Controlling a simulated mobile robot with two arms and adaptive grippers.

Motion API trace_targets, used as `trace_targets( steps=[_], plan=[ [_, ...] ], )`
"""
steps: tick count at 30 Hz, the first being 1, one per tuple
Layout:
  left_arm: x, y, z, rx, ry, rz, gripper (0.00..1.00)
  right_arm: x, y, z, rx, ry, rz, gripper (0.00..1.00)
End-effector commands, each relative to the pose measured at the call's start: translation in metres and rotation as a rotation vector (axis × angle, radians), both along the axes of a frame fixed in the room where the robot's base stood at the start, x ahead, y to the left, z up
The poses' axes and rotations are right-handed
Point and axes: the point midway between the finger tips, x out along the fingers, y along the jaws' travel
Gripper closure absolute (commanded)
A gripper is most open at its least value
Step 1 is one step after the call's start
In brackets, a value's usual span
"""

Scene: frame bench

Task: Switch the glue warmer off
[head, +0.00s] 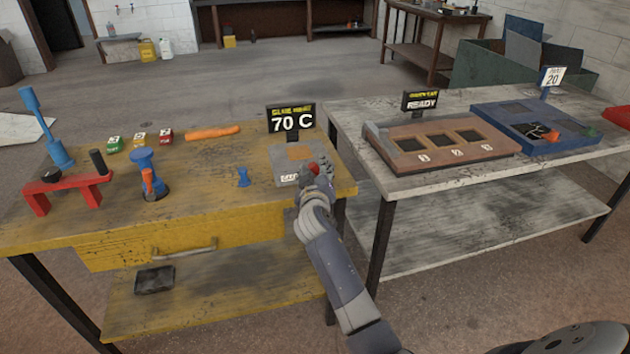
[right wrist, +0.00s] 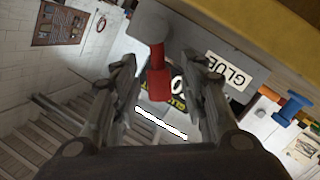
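The glue warmer (head: 283,178) is a grey box on the right end of the yellow bench. Its black sign (head: 291,120) reads 70 C. A red lever (head: 314,168) sits at its right side. My right gripper (head: 316,179) is at this lever and partly hides the warmer's front. In the right wrist view, the red lever (right wrist: 158,82) on its grey mount stands between my two fingers (right wrist: 163,85). The fingers are apart, with a gap on both sides of the lever. The warmer's GLUE label (right wrist: 228,69) shows there too. My left gripper is not in view.
The yellow bench (head: 190,240) holds a red stand (head: 70,188), blue tools, small coloured blocks and an orange item (head: 212,132). A grey table (head: 410,180) to the right carries a brown tray (head: 440,150) with a READY sign and a blue tray (head: 540,122).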

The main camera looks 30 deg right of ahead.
Motion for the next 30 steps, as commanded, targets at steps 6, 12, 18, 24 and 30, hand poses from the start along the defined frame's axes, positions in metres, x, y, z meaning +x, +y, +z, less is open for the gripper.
trace_targets(
  steps=[6,12,18,24,30],
  plan=[
    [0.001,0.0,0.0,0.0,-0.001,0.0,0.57,-0.028,0.016,0.003,0.002,0.0,0.001,0.6],
    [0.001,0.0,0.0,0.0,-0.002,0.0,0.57,-0.06,0.034,0.008,0.002,0.002,0.002,0.6],
    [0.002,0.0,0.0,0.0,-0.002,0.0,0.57,-0.085,0.049,0.013,0.001,0.0,0.002,0.6],
    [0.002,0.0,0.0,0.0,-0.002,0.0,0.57,-0.097,0.054,0.015,0.001,0.0,0.001,0.6],
    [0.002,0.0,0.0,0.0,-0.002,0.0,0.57,-0.098,0.055,0.015,0.0,0.0,0.0,0.6]
  ],
)
